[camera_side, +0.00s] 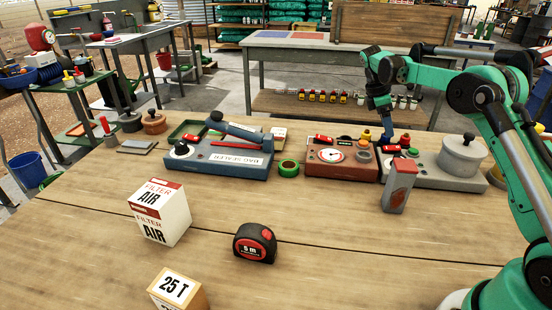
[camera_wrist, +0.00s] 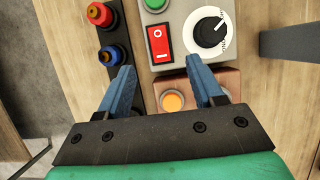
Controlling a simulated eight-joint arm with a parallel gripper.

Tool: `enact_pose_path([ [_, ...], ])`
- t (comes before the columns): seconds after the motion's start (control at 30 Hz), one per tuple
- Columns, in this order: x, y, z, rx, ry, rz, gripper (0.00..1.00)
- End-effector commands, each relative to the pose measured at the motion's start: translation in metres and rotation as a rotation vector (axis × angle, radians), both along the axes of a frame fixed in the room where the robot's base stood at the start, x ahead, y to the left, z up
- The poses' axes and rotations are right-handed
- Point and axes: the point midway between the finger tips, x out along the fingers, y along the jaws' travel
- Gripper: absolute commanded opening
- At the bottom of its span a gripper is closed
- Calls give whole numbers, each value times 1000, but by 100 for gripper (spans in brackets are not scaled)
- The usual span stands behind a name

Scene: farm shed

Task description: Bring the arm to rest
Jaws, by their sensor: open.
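My green arm reaches in from the right in the side view. My gripper (camera_side: 384,132) points down, low over the devices at the back of the wooden workbench (camera_side: 330,235). In the wrist view, the two blue fingers of my gripper (camera_wrist: 161,72) stand apart with nothing between their tips. Below them are a brown box with an orange button (camera_wrist: 173,100) and a grey box with a red rocker switch (camera_wrist: 160,44), a green button and a black dial (camera_wrist: 210,32). Whether the fingers touch anything is unclear.
The grey device with a lidded pot (camera_side: 462,153) and the red-brown gauge box (camera_side: 341,170) stand close by the gripper. A grey-and-red block (camera_side: 398,188) stands in front. A bag sealer (camera_side: 220,164), filter box (camera_side: 160,213) and tape measure (camera_side: 255,244) are further left. The front-middle bench is clear.

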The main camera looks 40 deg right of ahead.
Motion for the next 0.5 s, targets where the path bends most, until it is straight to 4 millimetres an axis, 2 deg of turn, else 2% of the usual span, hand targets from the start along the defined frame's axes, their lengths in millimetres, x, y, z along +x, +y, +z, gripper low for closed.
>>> enact_pose_path([
  [0.17, 4, 20, 18, -17, -79, -27, 61],
  [0.33, 3, 65, 52, -29, -267, -108, 61],
  [0.5, -14, 117, 75, 1, -467, -216, 61],
])
